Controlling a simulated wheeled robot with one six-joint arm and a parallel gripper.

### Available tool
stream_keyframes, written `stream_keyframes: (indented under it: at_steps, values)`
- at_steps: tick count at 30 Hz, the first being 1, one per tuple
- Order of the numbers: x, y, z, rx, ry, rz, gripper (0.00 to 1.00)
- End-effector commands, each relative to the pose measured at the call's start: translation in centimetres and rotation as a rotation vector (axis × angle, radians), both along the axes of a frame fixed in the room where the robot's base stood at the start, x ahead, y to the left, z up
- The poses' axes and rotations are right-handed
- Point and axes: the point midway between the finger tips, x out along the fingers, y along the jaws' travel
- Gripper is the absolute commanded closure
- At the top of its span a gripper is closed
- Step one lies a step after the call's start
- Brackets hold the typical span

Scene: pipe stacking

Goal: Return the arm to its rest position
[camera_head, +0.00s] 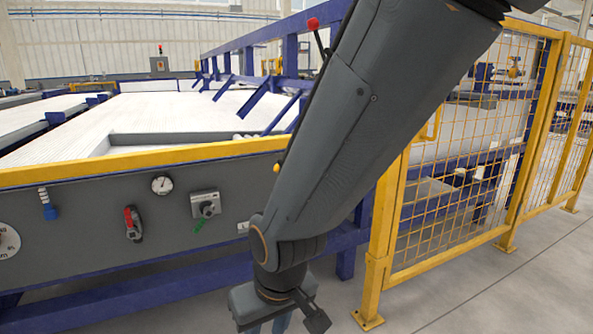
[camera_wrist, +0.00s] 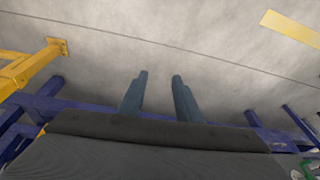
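My arm reaches down across the camera_head view from the upper right. My gripper (camera_head: 267,326) hangs at the bottom edge of that view, pointing down, and its fingertips are cut off there. In the camera_wrist view my gripper (camera_wrist: 160,77) shows two blue-grey fingers standing apart. Only bare floor (camera_wrist: 160,40) shows between and beyond them, so it is open and holds nothing.
A grey panel (camera_head: 90,225) with gauges and a red-handled valve (camera_head: 133,223) stands left of my gripper. A yellow mesh fence (camera_head: 450,190) stands close on the right. Blue frame beams (camera_wrist: 45,105) show in the wrist view. The floor at lower right is clear.

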Motion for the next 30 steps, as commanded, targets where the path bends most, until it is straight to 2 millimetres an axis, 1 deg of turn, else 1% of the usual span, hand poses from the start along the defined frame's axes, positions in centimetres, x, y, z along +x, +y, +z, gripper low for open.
stream_keyframes:
  at_steps: [1, 3, 10, 19, 23, 30]
  values:
    - [-1.5, -0.5, 0.6, -0.015, 0.028, 0.012, 0.69]
    - [-3.4, -1.2, 1.2, -0.039, 0.069, 0.025, 0.69]
    - [-8.9, -3.8, 2.9, -0.108, 0.186, 0.068, 0.69]
    - [-8.1, -6.0, 6.5, -0.109, 0.191, -0.012, 0.69]
    - [-7.7, -7.2, 8.6, -0.110, 0.194, -0.056, 0.69]
    - [-7.1, -10.8, 13.7, -0.112, 0.200, -0.165, 0.69]
